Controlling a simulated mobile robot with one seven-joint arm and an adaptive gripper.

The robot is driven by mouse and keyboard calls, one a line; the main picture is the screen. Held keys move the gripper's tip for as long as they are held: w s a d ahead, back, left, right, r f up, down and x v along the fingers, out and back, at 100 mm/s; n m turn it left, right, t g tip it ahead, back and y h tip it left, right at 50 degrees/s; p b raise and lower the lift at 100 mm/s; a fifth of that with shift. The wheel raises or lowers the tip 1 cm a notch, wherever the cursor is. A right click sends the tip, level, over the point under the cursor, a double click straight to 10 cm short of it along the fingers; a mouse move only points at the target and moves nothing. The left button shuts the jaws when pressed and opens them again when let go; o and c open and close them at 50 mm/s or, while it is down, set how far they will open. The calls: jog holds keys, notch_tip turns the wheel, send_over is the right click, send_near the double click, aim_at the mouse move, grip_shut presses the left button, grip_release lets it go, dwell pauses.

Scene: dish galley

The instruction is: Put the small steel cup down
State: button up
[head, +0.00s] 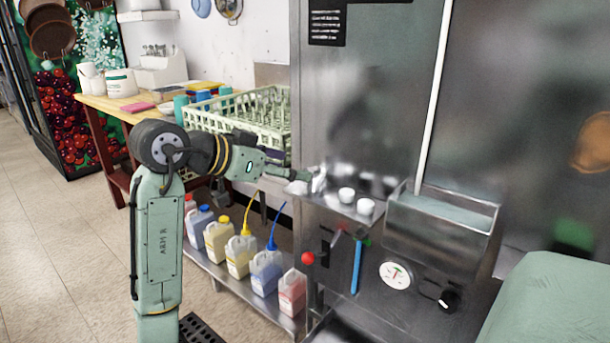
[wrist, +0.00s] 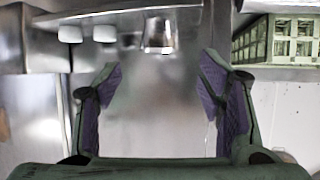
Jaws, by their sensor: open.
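The small steel cup (wrist: 158,33) is in the wrist view at top centre, on the steel ledge of the machine. It also shows in the head view (head: 319,180), at the left end of the ledge, partly blurred against the steel. My gripper (wrist: 160,68) is open, with its purple-padded fingers spread wide and nothing between them. The cup lies beyond the fingertips, lined up with the gap and apart from them. In the head view my gripper (head: 298,180) reaches right to the ledge's left end, close to the cup.
Two white cups (head: 346,195) (head: 366,207) stand on the same ledge (head: 331,203), right of the steel cup. A steel box (head: 443,232) is further right. A pale green dish rack (head: 232,131) stands behind my arm. Several jugs (head: 240,255) stand on a low shelf below.

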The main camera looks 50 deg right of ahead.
jog(key=shift+v, duration=2.15)
